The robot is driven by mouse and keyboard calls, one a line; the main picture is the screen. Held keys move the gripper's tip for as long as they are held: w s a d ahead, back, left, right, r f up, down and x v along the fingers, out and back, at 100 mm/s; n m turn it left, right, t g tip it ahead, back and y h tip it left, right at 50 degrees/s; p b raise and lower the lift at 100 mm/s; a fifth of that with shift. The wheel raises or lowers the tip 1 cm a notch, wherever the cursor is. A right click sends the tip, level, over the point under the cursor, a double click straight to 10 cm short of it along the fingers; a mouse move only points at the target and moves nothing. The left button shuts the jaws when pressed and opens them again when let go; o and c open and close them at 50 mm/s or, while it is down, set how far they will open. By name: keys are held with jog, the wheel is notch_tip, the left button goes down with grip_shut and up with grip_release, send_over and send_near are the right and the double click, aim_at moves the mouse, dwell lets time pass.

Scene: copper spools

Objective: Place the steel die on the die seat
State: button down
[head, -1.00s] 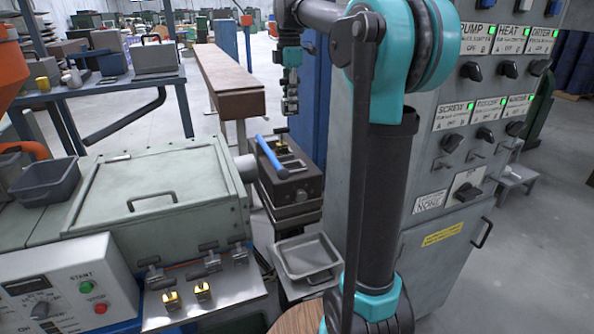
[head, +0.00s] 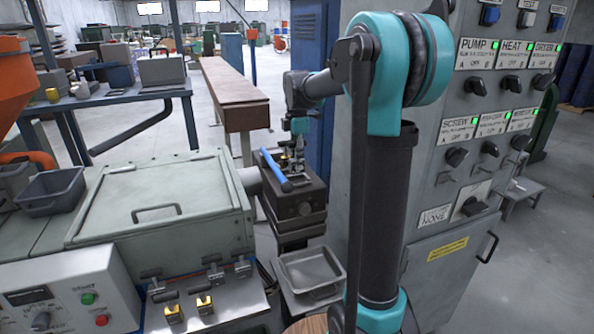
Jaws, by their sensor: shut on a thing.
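My gripper (head: 296,162) is low over the dark block (head: 303,203) at the end of the grey machine's barrel. It is shut on a small grey metal piece, which I take to be the steel die; the piece is mostly hidden among the fingers and the block's top parts. The die seat seems to be in the top of this block, but the gripper covers it. I cannot tell whether the die touches the seat. A blue handle (head: 273,167) lies across the block's top, just left of the gripper.
A grey tray (head: 311,270) sits below the block. Small dark tools and two yellow-marked pieces (head: 204,304) stand on a metal shelf at the front. The control cabinet (head: 440,215) stands close on the right. A long brown bench (head: 230,90) is behind.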

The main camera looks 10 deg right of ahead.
jog(key=shift+f, duration=1.95)
jog(key=shift+f, duration=0.1)
jog(key=c, duration=1.3)
grip_release()
jog(key=shift+o, duration=0.2)
notch_tip(320, 180, up, 12)
jog(key=shift+r, duration=0.15)
